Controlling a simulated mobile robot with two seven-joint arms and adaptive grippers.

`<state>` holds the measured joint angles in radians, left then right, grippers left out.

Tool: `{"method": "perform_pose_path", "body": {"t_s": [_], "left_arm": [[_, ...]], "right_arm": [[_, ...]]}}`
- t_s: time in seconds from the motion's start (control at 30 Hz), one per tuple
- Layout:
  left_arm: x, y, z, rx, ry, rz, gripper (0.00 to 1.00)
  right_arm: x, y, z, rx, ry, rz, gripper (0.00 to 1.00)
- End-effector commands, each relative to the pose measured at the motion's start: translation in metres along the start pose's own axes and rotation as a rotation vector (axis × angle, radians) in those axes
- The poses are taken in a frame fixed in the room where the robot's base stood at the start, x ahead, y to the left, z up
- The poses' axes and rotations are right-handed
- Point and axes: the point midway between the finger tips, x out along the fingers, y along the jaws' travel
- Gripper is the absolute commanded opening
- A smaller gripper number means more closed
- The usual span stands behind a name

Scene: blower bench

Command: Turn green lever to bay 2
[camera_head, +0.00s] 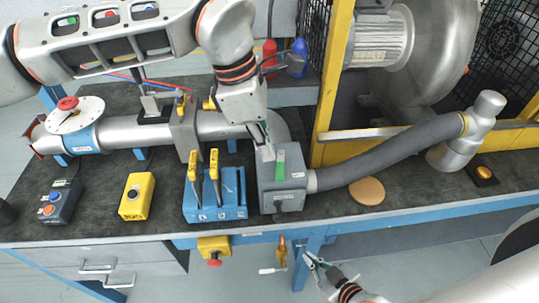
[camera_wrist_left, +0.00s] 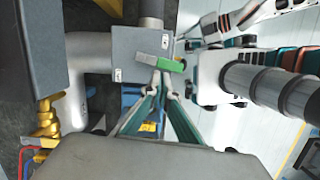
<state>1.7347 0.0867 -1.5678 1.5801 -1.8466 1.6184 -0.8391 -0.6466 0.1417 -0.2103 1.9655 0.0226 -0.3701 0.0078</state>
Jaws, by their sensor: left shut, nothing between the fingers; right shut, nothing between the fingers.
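The green lever (camera_head: 280,164) sits on top of a grey box (camera_head: 284,190) where a grey hose joins it. In the left wrist view the lever (camera_wrist_left: 158,62) points right and slightly down across the box (camera_wrist_left: 132,52), with small white labels near it. My left gripper (camera_head: 267,153) is shut and empty, just left of the lever. In the wrist view its fingertips (camera_wrist_left: 163,86) are close to the lever's lower edge; I cannot tell whether they touch. My right gripper (camera_head: 313,261) is shut and empty, below the bench's front edge.
A blue block (camera_head: 228,205) with yellow-handled gates stands left of the grey box. A corrugated hose (camera_head: 395,160) runs right past a tan disc (camera_head: 366,191). A yellow frame post (camera_head: 333,80) rises behind. Yellow button box (camera_head: 137,196) is further left.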

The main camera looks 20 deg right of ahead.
Motion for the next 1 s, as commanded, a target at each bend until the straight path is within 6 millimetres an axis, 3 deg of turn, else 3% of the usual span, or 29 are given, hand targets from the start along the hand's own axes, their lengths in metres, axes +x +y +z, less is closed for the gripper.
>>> {"method": "perform_pose_path", "body": {"t_s": [0.2, 0.43, 0.6, 1.0], "left_arm": [[-0.049, 0.000, 0.001, 0.001, -0.002, 0.006, 0.00], [-0.084, -0.002, 0.001, 0.002, -0.002, 0.003, 0.00], [-0.094, -0.002, 0.001, 0.002, -0.003, 0.001, 0.00], [-0.095, -0.003, 0.001, 0.003, -0.003, 0.001, 0.00]], "right_arm": [[0.000, -0.001, -0.001, 0.002, 0.002, 0.000, 0.00], [0.000, -0.001, -0.002, 0.002, 0.002, -0.001, 0.00], [0.000, -0.001, -0.002, 0.002, 0.002, -0.001, 0.00], [0.000, -0.001, -0.002, 0.003, 0.002, -0.001, 0.00]]}}
